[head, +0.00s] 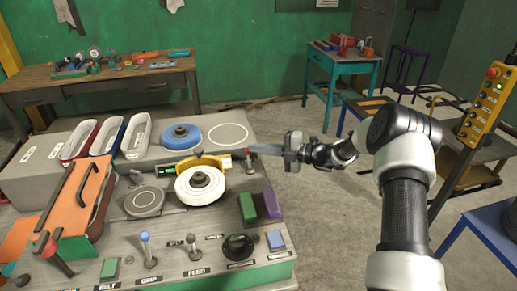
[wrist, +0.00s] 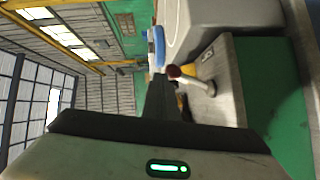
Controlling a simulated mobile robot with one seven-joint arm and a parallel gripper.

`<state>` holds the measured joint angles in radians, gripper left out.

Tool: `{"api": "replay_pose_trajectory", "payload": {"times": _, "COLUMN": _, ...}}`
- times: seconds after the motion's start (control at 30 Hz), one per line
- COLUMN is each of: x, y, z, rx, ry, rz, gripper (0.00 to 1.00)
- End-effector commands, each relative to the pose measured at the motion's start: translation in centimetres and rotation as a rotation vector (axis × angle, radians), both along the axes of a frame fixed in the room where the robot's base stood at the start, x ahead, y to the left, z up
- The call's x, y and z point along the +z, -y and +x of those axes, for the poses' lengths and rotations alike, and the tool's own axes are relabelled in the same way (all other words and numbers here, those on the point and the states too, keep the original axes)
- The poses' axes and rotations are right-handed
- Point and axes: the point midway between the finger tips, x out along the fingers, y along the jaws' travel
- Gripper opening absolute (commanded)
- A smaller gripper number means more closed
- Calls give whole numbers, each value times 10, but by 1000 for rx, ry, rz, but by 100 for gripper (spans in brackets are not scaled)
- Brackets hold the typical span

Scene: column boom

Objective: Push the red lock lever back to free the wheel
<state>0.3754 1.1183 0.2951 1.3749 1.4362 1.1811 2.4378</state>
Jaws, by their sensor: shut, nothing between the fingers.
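The lock lever (head: 249,163) is a short upright handle with a dark red knob, at the right end of the yellow bracket. Its red knob (wrist: 174,71) and pale stem also show in the wrist view, just right of my fingertips. A white wheel (head: 199,192) with a dark hub sits in front of the yellow bracket (head: 210,160). My gripper (head: 256,149) is shut and empty, reaching in from the right with its fingers pointing left. Its tips are close beside the lever's knob; I cannot tell whether they touch. My fingers (wrist: 158,92) hide part of the console in the wrist view.
A blue wheel (head: 181,137) sits behind the bracket, beside coloured trays (head: 108,137). Green and purple blocks (head: 259,207) and front control levers (head: 147,245) stand on the console. Open floor (head: 300,215) lies right of the console.

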Motion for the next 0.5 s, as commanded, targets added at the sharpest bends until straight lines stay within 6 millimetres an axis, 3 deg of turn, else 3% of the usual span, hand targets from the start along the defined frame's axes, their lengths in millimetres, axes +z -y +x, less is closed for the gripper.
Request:
{"api": "replay_pose_trajectory", "payload": {"times": 0.33, "x": 0, "y": 2, "z": -1, "rx": -1, "ry": 0, "rz": -1, "gripper": 0}}
{"api": "replay_pose_trajectory", "payload": {"times": 0.5, "x": 2, "y": 22, "z": -8, "rx": -3, "ry": 0, "rz": -1, "gripper": 0}}
